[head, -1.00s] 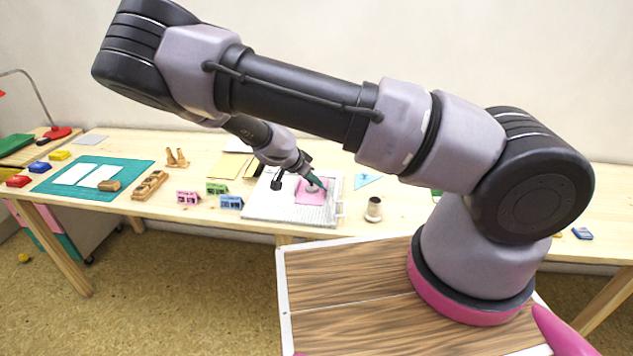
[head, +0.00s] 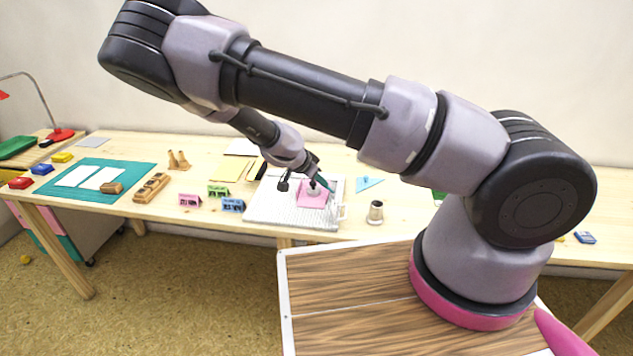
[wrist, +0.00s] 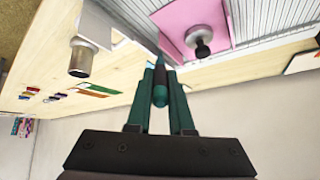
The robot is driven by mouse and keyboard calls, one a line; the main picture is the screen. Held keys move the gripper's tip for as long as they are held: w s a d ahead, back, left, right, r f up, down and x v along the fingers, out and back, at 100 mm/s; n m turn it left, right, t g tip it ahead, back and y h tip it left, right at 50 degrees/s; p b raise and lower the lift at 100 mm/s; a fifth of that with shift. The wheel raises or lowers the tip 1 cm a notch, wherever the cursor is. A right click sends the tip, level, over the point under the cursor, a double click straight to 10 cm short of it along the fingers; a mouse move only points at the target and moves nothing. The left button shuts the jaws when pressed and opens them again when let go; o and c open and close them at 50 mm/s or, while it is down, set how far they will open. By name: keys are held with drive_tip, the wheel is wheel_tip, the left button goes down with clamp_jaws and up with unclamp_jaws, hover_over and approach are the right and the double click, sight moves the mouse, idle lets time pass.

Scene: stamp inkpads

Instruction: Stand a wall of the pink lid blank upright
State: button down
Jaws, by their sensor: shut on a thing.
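The pink lid blank (head: 305,201) lies on a pale ribbed board on the table. It also shows in the wrist view (wrist: 190,16), with a narrow pink strip along its lower left edge; I cannot tell how far that strip is tilted up. A round weight with a black knob (wrist: 200,47) stands on the blank. In the head view my gripper (head: 314,176) is just above the blank. The tool's tip contact is hidden.
The ribbed board (head: 268,212) lies near the table's front edge. A metal-and-wood cylinder (head: 375,212) stands right of it. Small pink, green and blue blocks (head: 232,205) stand to its left. A blue triangle (head: 368,183) lies behind right.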

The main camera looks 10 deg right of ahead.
wheel_tip(320, 180, up, 8)
drive_tip(key=d, duration=0.1)
drive_tip(key=shift+s+f, duration=0.2)
drive_tip(key=shift+f, duration=0.05)
idle(0.6)
